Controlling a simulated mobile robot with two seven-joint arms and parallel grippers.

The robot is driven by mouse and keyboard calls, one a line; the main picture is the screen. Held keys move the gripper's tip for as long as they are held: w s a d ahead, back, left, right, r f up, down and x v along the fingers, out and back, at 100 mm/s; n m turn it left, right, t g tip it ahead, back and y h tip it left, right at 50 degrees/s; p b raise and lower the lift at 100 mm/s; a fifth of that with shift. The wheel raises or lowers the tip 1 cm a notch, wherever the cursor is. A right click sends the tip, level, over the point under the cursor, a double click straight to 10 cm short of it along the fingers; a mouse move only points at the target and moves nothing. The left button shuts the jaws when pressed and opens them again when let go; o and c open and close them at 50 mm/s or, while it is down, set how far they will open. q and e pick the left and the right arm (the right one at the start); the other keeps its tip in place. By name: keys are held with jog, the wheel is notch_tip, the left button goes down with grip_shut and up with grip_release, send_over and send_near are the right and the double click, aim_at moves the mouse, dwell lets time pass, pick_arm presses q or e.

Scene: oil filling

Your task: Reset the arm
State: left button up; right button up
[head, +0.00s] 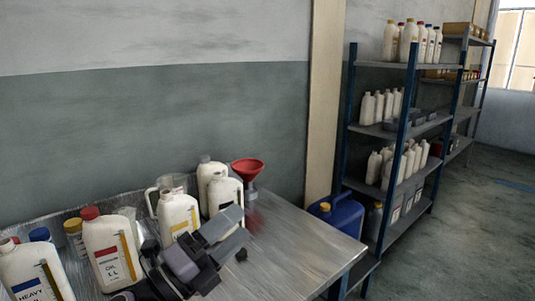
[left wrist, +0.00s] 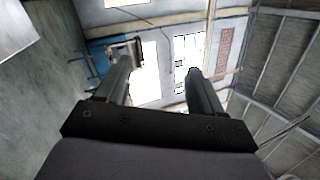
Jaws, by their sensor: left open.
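My left gripper (head: 222,238) is in the lower middle of the head view, above the metal table (head: 295,243) and in front of the oil bottles. Its two fingers point up and to the right. In the left wrist view my left gripper (left wrist: 158,80) has its fingers apart with nothing between them. That view looks out at windows, wall and roof, not at the table. My right gripper is in neither view.
White oil bottles (head: 112,250) with coloured caps crowd the table's left and back. A red funnel (head: 247,169) stands at the back. The table's right part is clear. A blue canister (head: 338,214) and shelves (head: 395,130) of bottles stand beyond.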

pick_arm(q)
jog(key=s+a+f+n+g+y, duration=0.1)
jog(key=s+a+f+n+y, duration=0.2)
jog(key=a+f+n+y, duration=0.65)
jog(key=s+a+f+n+y, duration=0.4)
jog(key=f+n+y, duration=0.3)
jog(key=n, duration=0.6)
jog(key=s+a+f+n+g, duration=0.25)
jog(key=s+f+g, duration=0.3)
jog(key=s, duration=0.45)
jog(key=s+a+f+n+g, duration=0.1)
jog(key=s+f+n+g, duration=0.4)
jog(key=s, duration=0.5)
jog(key=w+d+f+m+t+h, duration=0.1)
jog(key=w+d+f+t+h, duration=0.1)
jog(key=w+f+t, duration=0.4)
notch_tip(320, 180, down, 4)
jog(key=shift+w+d+f+m+t, duration=0.25)
jog(key=shift+d+m+t, duration=0.15)
jog(key=shift+t, duration=0.15)
